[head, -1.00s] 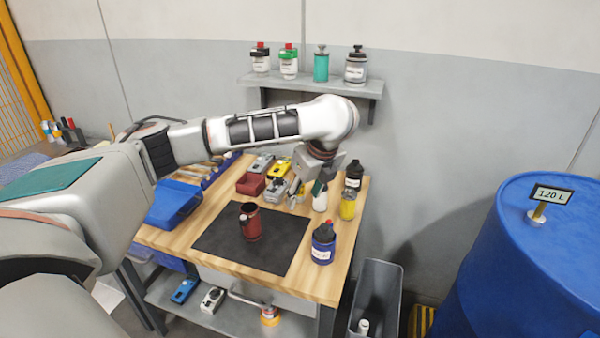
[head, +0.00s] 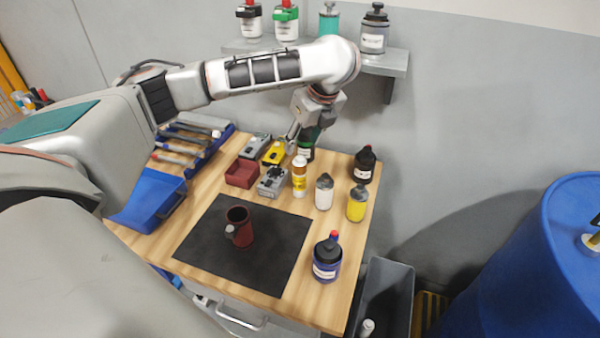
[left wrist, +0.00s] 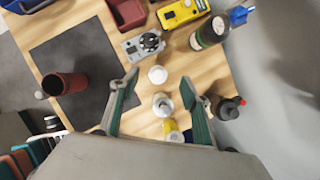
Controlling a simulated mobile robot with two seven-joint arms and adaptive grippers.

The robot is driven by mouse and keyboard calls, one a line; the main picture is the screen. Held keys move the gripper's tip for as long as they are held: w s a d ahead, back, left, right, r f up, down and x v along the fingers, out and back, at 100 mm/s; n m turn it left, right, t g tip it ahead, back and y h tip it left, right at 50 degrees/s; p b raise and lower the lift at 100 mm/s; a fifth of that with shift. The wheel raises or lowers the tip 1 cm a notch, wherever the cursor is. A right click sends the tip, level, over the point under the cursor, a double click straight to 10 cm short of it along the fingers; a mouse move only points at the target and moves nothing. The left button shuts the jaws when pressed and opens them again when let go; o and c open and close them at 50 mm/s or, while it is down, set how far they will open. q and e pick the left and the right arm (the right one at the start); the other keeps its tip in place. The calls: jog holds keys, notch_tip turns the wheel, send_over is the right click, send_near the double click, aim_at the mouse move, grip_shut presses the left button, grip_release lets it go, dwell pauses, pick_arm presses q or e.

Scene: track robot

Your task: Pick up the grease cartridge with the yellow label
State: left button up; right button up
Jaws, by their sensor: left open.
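The grease cartridge (head: 299,177), a slim white cylinder with a yellow-orange label, stands upright on the wooden bench. In the left wrist view its round white top (left wrist: 158,75) lies between the fingertips, its label hidden from above. My left gripper (head: 300,138) is above and behind the cartridge in the head view, pointing down. In the left wrist view its two green-padded fingers (left wrist: 160,83) are spread with nothing gripped. My right gripper is in neither view.
A white bottle (head: 324,192) and a yellow bottle (head: 357,203) stand close right of the cartridge. A grey device (head: 272,182) is close on its left. A dark green bottle (left wrist: 210,33) is behind. A red mug (head: 239,227) stands on the black mat (head: 210,250).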

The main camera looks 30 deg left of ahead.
aim_at(300, 157)
pick_arm(q)
jog(key=shift+s+d+f+x, duration=0.1)
jog(key=shift+d+x, duration=0.05)
jog(key=shift+x, duration=1)
jog(key=shift+s+d+f+x, duration=0.1)
jog(key=shift+d+x, duration=0.05)
jog(key=shift+x, duration=1)
jog(key=shift+s+d+x, duration=0.1)
jog(key=shift+d+x, duration=0.05)
jog(key=shift+x, duration=1)
jog(key=shift+c, duration=0.3)
grip_shut()
